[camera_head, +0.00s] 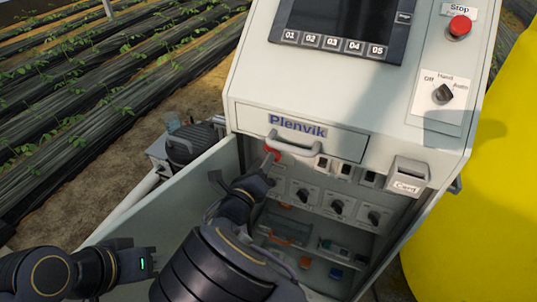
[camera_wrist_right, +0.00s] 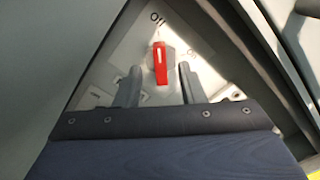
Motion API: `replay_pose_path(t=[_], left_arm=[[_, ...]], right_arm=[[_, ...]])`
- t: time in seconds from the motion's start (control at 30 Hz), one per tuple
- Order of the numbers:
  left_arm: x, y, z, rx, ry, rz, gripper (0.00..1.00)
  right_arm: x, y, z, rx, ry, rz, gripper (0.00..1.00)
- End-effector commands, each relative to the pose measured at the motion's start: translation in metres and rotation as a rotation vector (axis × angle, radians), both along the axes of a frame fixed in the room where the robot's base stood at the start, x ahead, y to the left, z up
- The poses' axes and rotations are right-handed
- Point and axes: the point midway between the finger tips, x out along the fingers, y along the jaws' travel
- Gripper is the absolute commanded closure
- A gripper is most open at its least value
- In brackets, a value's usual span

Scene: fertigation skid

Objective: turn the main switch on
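The main switch is a red handle (camera_wrist_right: 161,62) on a pale plate with lettering above it in the right wrist view. In the head view the red handle (camera_head: 272,153) shows at the upper left inside the open cabinet, partly hidden by my right gripper (camera_head: 247,182). In the right wrist view my right gripper (camera_wrist_right: 157,74) is open, with one finger on each side of the handle's lower part and a visible gap on both sides. My left gripper (camera_head: 142,263) is at the lower left, away from the switch; its finger opening is unclear.
The cabinet door (camera_head: 170,205) stands open to the left of my right arm. Inside are several black rotary knobs (camera_head: 337,207). Above are a Plenvik drawer (camera_head: 340,145), a screen, an Off-Hand-Auto knob (camera_head: 442,94) and a red stop button (camera_head: 460,26). A yellow tank (camera_head: 475,190) is at right.

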Motion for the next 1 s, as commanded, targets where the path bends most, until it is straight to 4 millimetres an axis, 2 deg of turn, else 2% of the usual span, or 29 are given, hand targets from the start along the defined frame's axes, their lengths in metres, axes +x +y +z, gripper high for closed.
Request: replay_pose_path(t=[0.2, 0.53, 0.57, 0.83, 1.0], left_arm=[[0.000, 0.000, 0.004, 0.000, 0.000, 0.000, 0.64], [0.000, 0.000, 0.004, 0.000, 0.000, 0.000, 0.64], [0.000, 0.000, 0.004, 0.000, 0.000, 0.000, 0.64], [0.000, 0.000, 0.004, 0.000, 0.000, 0.000, 0.64], [0.000, 0.000, 0.003, 0.000, 0.000, 0.000, 0.64]], right_arm=[[0.024, -0.011, 0.000, 0.002, 0.001, -0.003, 0.64], [0.029, -0.013, 0.000, 0.002, 0.001, -0.001, 0.64], [0.029, -0.013, 0.000, 0.002, 0.001, -0.001, 0.65], [0.029, -0.013, 0.000, 0.002, 0.001, -0.001, 1.00], [0.029, -0.013, 0.000, 0.005, 0.000, -0.002, 1.00]])
